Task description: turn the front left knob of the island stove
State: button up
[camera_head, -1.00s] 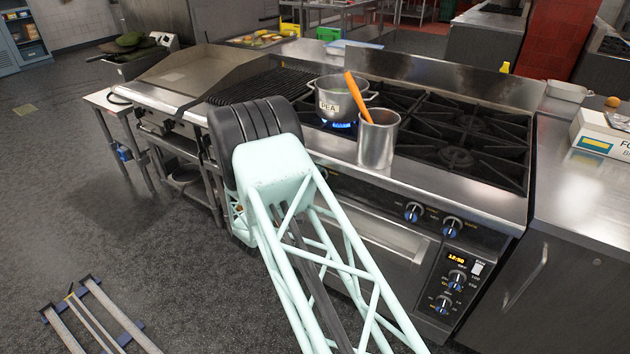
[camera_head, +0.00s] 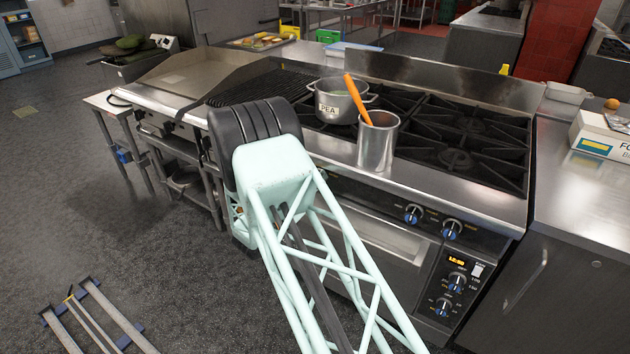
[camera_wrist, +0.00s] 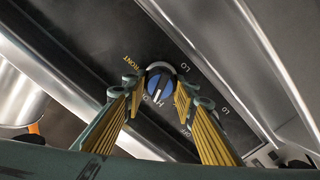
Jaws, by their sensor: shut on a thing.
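The gripped knob (camera_wrist: 160,79) is black with a blue face, on the stove's dark front panel. The lettering around it reads FRONT, HI, LO and OFF. My gripper (camera_wrist: 157,93) is shut on this knob, one yellow-ribbed finger on each side. In the head view my own arm hides the gripper and this knob. The stove (camera_head: 455,190) shows other blue-faced knobs on its right front.
A steel container (camera_head: 375,150) with an orange-handled utensil (camera_head: 357,98) stands on the stove's front ledge, near my arm. A steel counter (camera_head: 585,205) adjoins on the right. The floor (camera_head: 150,265) left of my arm is mostly open.

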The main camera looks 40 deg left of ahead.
jog(key=shift+m, duration=2.1)
jog(key=o, duration=0.9)
jog(key=shift+s, duration=0.1)
jog(key=shift+s+d, duration=0.25)
jog(key=shift+s, duration=1.7)
jog(key=shift+s+d, duration=0.25)
jog(key=shift+s, duration=1.7)
jog(key=shift+s+d, duration=0.25)
jog(key=shift+s, duration=1.7)
